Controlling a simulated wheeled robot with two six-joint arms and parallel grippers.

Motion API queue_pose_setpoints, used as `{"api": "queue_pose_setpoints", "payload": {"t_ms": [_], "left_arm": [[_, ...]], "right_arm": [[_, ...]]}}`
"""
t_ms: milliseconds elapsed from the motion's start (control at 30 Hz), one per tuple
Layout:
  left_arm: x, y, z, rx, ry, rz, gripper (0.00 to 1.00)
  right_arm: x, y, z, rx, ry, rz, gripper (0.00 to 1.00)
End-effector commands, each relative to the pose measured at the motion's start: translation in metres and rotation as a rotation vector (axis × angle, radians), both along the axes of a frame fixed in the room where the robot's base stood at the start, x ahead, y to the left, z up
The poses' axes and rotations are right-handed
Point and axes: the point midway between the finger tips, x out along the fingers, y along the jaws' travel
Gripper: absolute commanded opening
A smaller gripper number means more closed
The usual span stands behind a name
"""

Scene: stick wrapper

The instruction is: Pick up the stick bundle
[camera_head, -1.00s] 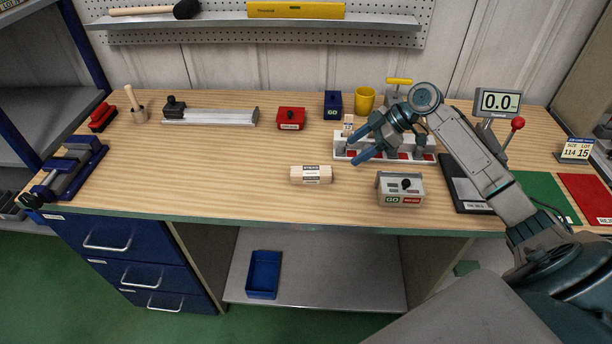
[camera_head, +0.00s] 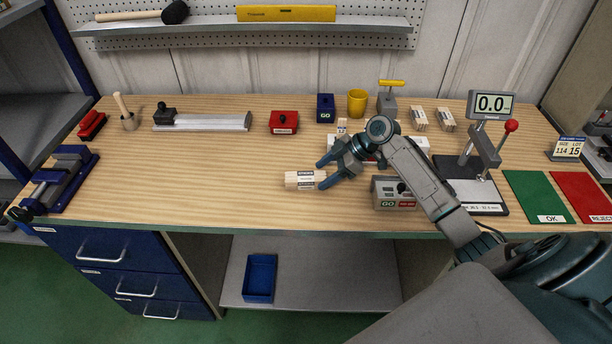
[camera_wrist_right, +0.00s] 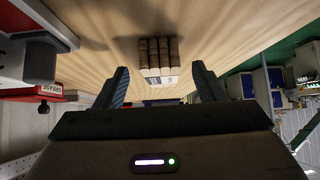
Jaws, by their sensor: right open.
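The stick bundle (camera_head: 304,180) is a small pale wooden bundle with a white printed label, lying on the bench near the front edge. My right gripper (camera_head: 324,174) is open at the bundle's right end, its two fingers pointing left towards it. In the right wrist view the bundle (camera_wrist_right: 158,60) shows end-on as a row of sticks, ahead of and between the open fingers (camera_wrist_right: 160,88). I see no finger contact with it. My left gripper is not in view.
A grey GO box (camera_head: 384,192) stands right of the bundle, close to my right arm. A white fixture (camera_head: 420,146) is partly hidden behind the gripper. The bench left of the bundle is clear.

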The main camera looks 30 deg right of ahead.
Motion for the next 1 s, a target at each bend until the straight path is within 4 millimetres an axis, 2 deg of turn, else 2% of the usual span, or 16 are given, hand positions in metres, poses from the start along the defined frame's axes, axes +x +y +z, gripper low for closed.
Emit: {"api": "queue_pose_setpoints", "payload": {"t_ms": [33, 200, 467, 733, 1000], "left_arm": [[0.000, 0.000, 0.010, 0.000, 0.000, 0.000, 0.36], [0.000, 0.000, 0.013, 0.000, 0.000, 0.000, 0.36], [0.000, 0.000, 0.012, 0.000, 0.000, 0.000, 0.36], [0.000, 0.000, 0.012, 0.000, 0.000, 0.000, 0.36], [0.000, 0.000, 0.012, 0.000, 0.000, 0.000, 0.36]], "right_arm": [[0.002, 0.006, -0.001, 0.005, 0.001, -0.001, 0.63], [0.007, 0.015, -0.015, 0.002, 0.000, -0.001, 0.63], [0.008, 0.016, -0.018, 0.000, -0.001, -0.001, 0.63], [0.008, 0.016, -0.018, 0.000, -0.001, -0.001, 0.14], [0.008, 0.016, -0.017, -0.001, -0.001, 0.000, 0.14]]}}
